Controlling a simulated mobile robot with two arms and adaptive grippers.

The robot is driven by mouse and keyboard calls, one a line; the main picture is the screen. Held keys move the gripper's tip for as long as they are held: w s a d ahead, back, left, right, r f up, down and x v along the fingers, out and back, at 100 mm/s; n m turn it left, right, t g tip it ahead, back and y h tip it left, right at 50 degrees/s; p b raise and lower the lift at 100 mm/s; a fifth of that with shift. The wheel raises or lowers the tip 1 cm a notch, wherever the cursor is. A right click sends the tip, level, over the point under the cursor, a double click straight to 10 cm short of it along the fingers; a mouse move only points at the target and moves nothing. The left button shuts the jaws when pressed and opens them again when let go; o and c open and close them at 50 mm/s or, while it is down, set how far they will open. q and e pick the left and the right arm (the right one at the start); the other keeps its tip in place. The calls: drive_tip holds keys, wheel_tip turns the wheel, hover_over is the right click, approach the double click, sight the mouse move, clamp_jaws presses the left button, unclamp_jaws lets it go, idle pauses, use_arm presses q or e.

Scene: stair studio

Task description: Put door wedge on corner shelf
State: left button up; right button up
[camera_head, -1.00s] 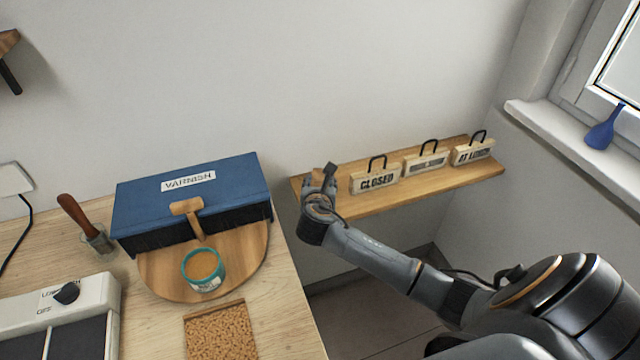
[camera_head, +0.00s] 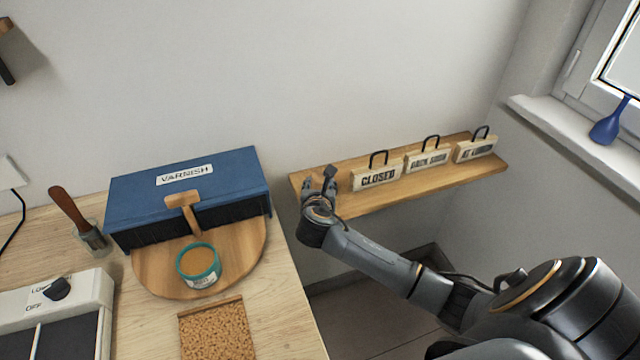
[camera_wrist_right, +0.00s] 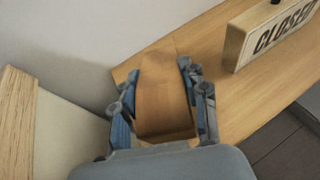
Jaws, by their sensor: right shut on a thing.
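The corner shelf (camera_head: 425,179) is a wooden board on the wall right of the bench; its bare wood also shows in the right wrist view (camera_wrist_right: 231,98). My right gripper (camera_head: 320,180) is over the shelf's left end. In the right wrist view my right gripper (camera_wrist_right: 160,85) is shut on the brown wooden door wedge (camera_wrist_right: 163,100), one finger on each side. The wedge is over the shelf's left end; I cannot tell whether it touches the board. In the head view the wedge is mostly hidden by the fingers. My left gripper is not in view.
Several block signs stand along the shelf, the CLOSED sign (camera_head: 377,177) nearest my right gripper. The bench (camera_head: 285,310) bears a blue VARNISH box (camera_head: 190,190), a teal tin (camera_head: 199,268) and a brush in a jar (camera_head: 91,239). A blue vase (camera_head: 610,125) stands on the windowsill.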

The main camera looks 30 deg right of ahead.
drive_tip(key=shift+f, duration=0.3)
drive_tip(key=o, duration=1.4)
drive_tip(key=v, duration=1.2)
drive_tip(key=shift+f, duration=0.1)
